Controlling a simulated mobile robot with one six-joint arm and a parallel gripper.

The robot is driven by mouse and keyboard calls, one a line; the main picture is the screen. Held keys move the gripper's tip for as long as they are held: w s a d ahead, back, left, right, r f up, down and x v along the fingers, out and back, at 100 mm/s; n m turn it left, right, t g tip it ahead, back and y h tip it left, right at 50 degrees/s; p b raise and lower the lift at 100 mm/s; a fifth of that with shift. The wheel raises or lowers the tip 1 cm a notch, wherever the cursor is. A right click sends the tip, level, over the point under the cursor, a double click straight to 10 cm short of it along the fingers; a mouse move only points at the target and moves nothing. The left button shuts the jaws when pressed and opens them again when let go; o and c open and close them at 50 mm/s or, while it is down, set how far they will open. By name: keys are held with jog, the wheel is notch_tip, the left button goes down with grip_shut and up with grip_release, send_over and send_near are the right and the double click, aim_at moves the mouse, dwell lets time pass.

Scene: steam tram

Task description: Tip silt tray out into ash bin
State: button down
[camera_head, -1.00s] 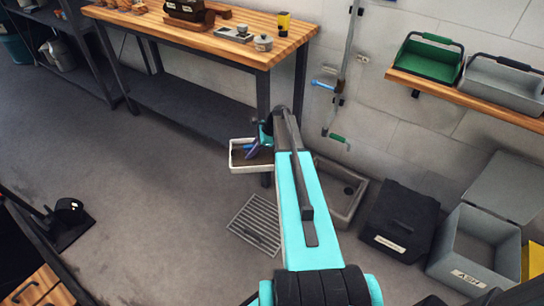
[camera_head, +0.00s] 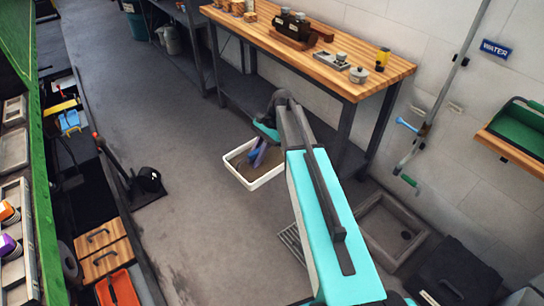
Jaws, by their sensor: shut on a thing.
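The silt tray (camera_head: 267,182) is a white, shallow, rectangular tray with brown silt inside. It hangs above the floor near the middle of the view and looks roughly level. My gripper (camera_head: 259,153) is shut on the tray, its fingers reaching over the far side; the exact contact is partly hidden. The ash bin, with its label, is not clearly in this view; only a pale corner shows at the lower right edge.
A wooden workbench (camera_head: 300,52) stands behind the tray. A grey floor basin (camera_head: 366,226) and a black container (camera_head: 462,268) are at the lower right. A wooden shelf (camera_head: 518,153) is on the wall. A dark scoop (camera_head: 149,181) stands at left.

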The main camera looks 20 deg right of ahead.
jog(key=s+r+n, duration=0.1)
jog(key=s+a+r+n+g, duration=0.1)
jog(key=s, duration=0.1)
jog(key=s+r+n, duration=0.1)
jog(key=shift+s+a+g+h, duration=0.3)
jog(key=shift+s+h, duration=0.05)
jog(key=shift+h, duration=0.05)
jog(key=shift+s, duration=0.3)
